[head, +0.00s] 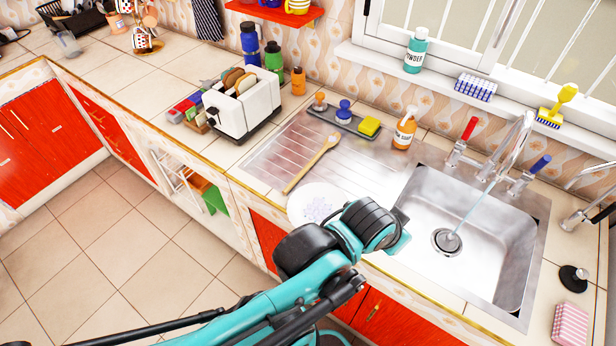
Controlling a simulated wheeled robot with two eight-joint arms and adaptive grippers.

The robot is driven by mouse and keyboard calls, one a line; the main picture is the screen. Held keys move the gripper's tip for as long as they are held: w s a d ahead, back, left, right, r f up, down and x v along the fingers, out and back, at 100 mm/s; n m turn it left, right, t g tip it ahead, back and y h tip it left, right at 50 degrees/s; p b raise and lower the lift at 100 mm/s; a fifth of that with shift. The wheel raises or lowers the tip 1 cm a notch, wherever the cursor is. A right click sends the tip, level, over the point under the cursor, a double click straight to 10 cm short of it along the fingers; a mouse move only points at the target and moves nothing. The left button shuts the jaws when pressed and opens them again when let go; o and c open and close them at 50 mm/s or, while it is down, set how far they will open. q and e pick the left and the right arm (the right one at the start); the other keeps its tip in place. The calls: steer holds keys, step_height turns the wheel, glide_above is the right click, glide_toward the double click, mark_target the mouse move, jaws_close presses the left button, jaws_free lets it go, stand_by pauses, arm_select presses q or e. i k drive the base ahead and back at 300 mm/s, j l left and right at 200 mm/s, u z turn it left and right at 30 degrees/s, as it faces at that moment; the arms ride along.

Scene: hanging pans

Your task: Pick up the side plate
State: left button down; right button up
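The side plate (313,203) is white with a faint bluish pattern on its middle. It lies near the front edge of the counter, at the left of the sink and just below the wooden spoon. My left arm crosses in front of it and hides its lower right part. The arm's end joints are beside and over the plate in the picture; I cannot tell whether they touch it. The fingers of my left gripper do not show clearly behind these joints. My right gripper is not in view.
A wooden spoon (311,163) lies on the ribbed steel drainboard (285,150). A toaster (241,105), a soap bottle (404,130) and a tray with a yellow sponge (369,126) stand behind. The sink (478,262) with a tall tap is at the right.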

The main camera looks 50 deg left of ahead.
mark_target(314, 202)
steer(key=k+j+z, duration=0.35)
steer(key=k+j, duration=0.15)
steer(key=j, duration=0.15)
steer(key=k+j+z, duration=0.35)
steer(key=k+j, duration=0.2)
steer(key=k+j+z, duration=0.1)
steer(key=j+z, duration=0.25)
steer(key=j, duration=0.8)
